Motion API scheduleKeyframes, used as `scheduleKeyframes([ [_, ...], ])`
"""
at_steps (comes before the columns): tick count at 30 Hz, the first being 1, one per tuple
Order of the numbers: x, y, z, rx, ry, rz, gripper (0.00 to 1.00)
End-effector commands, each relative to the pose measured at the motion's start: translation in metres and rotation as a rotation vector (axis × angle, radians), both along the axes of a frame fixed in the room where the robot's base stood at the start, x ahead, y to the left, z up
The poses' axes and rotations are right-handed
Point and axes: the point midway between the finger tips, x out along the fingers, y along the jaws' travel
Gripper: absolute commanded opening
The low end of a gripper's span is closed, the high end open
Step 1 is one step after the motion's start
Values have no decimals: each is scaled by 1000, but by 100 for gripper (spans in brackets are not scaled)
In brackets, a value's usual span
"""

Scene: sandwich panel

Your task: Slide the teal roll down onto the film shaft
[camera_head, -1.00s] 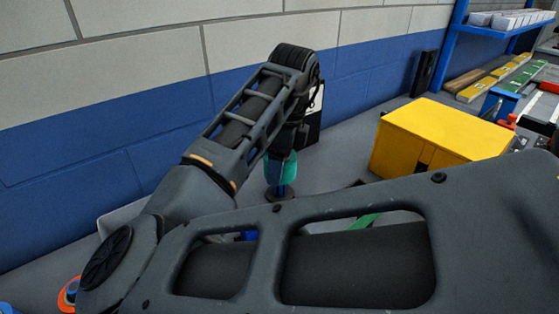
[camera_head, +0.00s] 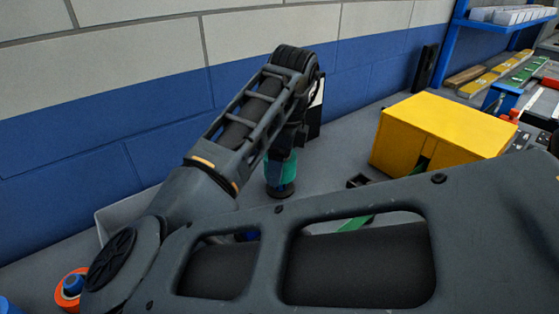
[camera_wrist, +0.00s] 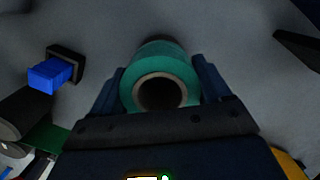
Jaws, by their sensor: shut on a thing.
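The teal roll (camera_head: 281,173) is upright at the end of my arm in the head view, just above a dark round base (camera_head: 281,191). In the wrist view the teal roll (camera_wrist: 158,58) sits between the two fingers of my gripper (camera_wrist: 158,80), which is shut on it. Its open core faces the camera and looks dark inside. The blue film shaft above the base is hidden now; the roll appears to surround it, though a shaft tip inside the core cannot be made out.
A yellow box (camera_head: 440,130) stands to the right. A blue peg on a dark block (camera_wrist: 52,72) is left of the roll in the wrist view. An orange ring with a blue centre (camera_head: 71,286) is at lower left. The blue and white wall (camera_head: 90,140) stands behind.

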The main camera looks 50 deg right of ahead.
Motion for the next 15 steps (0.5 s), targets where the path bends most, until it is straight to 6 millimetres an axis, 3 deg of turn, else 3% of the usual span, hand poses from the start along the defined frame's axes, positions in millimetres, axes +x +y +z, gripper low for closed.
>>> scheduleKeyframes([
  [15, 0, 0, -26, 0, 1, 0, 43],
])
